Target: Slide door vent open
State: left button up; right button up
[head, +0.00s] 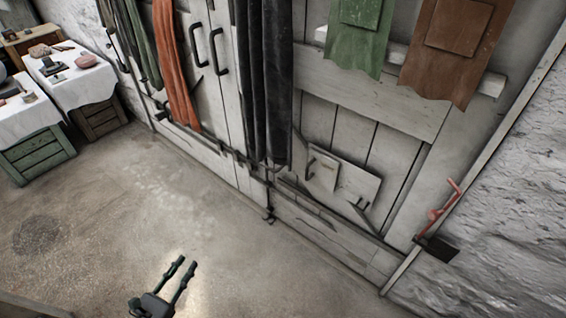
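The door (394,160) is pale, worn and planked, and looks tilted in the head view. Low on it is a light square panel (361,184) that looks like the vent. A smaller plate (325,171) overlaps its left side, with a small dark handle (311,164) at its left edge. I cannot tell how far the vent is open. My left gripper (187,262) is at the bottom, over the floor, well to the left of and apart from the vent. Its two dark fingers are spread and nothing is between them. My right gripper is not in view.
A red lever (438,208) is on the wall right of the door. Dark (265,80) and orange (176,65) cloths hang at the doors; green (358,38) and brown (452,50) ones hang above. Cloth-covered crates (30,152) stand at left. The concrete floor (130,200) is clear.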

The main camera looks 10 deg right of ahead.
aim_at(323, 170)
jog(key=i, duration=0.45)
jog(key=z, duration=0.95)
jog(key=i, duration=0.5)
